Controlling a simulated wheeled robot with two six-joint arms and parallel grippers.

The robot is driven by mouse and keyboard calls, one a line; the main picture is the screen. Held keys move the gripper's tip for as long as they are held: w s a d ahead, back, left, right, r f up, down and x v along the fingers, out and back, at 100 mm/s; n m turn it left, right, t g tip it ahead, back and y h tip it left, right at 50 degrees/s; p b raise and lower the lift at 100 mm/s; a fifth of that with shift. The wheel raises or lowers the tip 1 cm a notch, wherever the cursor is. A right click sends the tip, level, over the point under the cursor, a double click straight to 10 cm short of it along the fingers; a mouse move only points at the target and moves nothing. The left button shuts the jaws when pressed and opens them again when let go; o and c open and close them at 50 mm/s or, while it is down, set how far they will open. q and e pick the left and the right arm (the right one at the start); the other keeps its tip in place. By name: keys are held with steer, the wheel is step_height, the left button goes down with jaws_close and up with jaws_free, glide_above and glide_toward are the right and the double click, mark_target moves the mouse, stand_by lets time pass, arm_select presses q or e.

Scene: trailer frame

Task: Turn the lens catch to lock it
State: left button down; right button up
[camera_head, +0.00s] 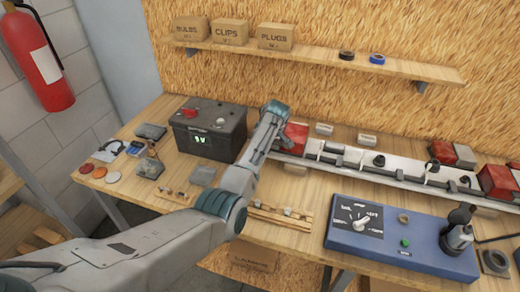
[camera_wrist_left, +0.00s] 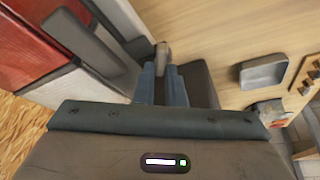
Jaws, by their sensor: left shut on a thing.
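The red lens (camera_head: 296,136) sits at the left end of the white trailer bar, and its red face (camera_wrist_left: 35,50) fills the upper left of the left wrist view. My left gripper (camera_wrist_left: 162,72) is shut on a small grey-tan piece, apparently the lens catch (camera_wrist_left: 162,52), beside the lens. Only the end of this piece shows past the fingertips, so its turn angle is hard to tell. In the head view, my left arm reaches to the lens's left end and hides the catch. My right gripper is not in view.
A dark battery box (camera_head: 208,130) with a green display stands left of my left wrist. The white bar (camera_head: 345,160) runs right to more red lenses (camera_head: 498,182). A blue tester box (camera_head: 400,235) stands front right. Small parts lie on the left of the bench.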

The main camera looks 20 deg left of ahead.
arm_select(q)
steer(key=n+b, duration=0.1)
steer(key=n+g+b, duration=0.1)
steer(key=b, duration=0.1)
steer(key=n+b, duration=0.1)
steer(key=n, duration=0.1)
steer(key=shift+w+d+f+g+y, duration=0.1)
steer(key=shift+w+f+g+y, duration=0.1)
steer(key=shift+f+g+y, duration=0.1)
steer(key=shift+r+n+g+b, duration=0.2)
steer(key=shift+n+g+b, duration=0.2)
steer(key=shift+n+b, duration=0.9)
steer(key=c, duration=1.5)
jaws_free()
steer(key=shift+r, duration=0.2)
